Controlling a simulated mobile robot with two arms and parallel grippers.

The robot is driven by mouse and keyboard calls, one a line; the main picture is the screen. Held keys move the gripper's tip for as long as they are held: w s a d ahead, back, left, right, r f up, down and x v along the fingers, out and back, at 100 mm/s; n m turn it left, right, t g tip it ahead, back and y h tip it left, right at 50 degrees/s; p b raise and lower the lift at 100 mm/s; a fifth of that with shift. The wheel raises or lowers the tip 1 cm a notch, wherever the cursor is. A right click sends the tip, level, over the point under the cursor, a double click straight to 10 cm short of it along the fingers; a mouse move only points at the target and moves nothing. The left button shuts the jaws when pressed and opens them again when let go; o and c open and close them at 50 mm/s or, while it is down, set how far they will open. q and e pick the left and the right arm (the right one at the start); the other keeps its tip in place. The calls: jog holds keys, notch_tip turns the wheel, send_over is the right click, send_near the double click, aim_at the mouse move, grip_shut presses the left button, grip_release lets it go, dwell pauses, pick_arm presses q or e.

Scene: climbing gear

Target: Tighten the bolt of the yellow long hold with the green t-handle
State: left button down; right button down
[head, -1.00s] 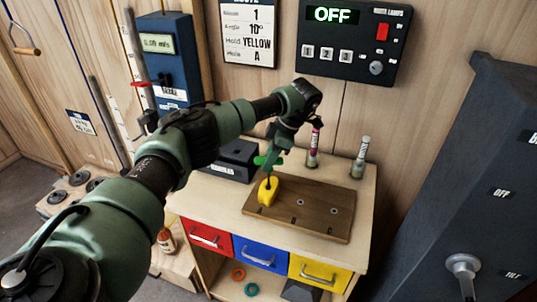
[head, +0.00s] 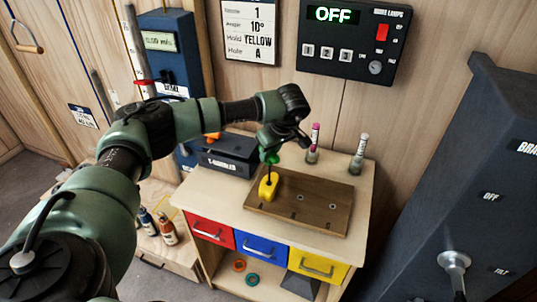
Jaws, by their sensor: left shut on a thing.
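The yellow long hold (head: 268,187) sits on the left part of the brown wooden board (head: 320,212), which lies on the workbench. The green t-handle (head: 270,158) stands over the hold, its dark shaft running down to the hold's top. My left gripper (head: 271,152) is above the hold, pointing down and shut on the handle's green grip, which it partly covers. The bolt itself is hidden, and I cannot tell how deep the shaft's tip sits. My right gripper is not in view.
A dark t-handle box (head: 228,155) with an orange handle showing stands behind left. The board shows bare holes (head: 300,197) to the right. The wall card (head: 250,30) reads 1, 10°, YELLOW, A; the panel (head: 352,40) reads OFF.

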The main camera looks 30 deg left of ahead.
pick_arm(q)
jog(key=n+g+b, duration=0.1)
jog(key=n+g, duration=0.1)
jog(key=n, duration=0.4)
jog(key=shift+w+d, duration=0.1)
jog(key=shift+w, duration=0.05)
jog(key=n+g, duration=0.1)
jog(key=n, duration=0.2)
jog(key=shift+g+b, duration=0.3)
jog(key=n+b, duration=0.1)
jog(key=n, duration=0.2)
jog(key=shift+g+h, duration=0.4)
jog(key=n+g+b, duration=0.1)
jog(key=n, duration=0.2)
jog(key=shift+f+h, duration=0.15)
jog(key=shift+h, duration=0.15)
jog(key=n+h+b, duration=0.1)
jog(key=n+b, duration=0.1)
jog(key=n, duration=0.1)
jog(key=shift+b, duration=0.4)
jog(key=shift+n+h+b, duration=0.3)
jog(key=shift+n+b, duration=0.2)
jog(key=shift+b, duration=0.3)
notch_tip(320, 180, up, 2)
jog(key=shift+r+p, duration=0.25)
jog(key=shift+p, duration=0.9)
jog(key=shift+f+g, duration=0.1)
jog(key=shift+g, duration=0.2)
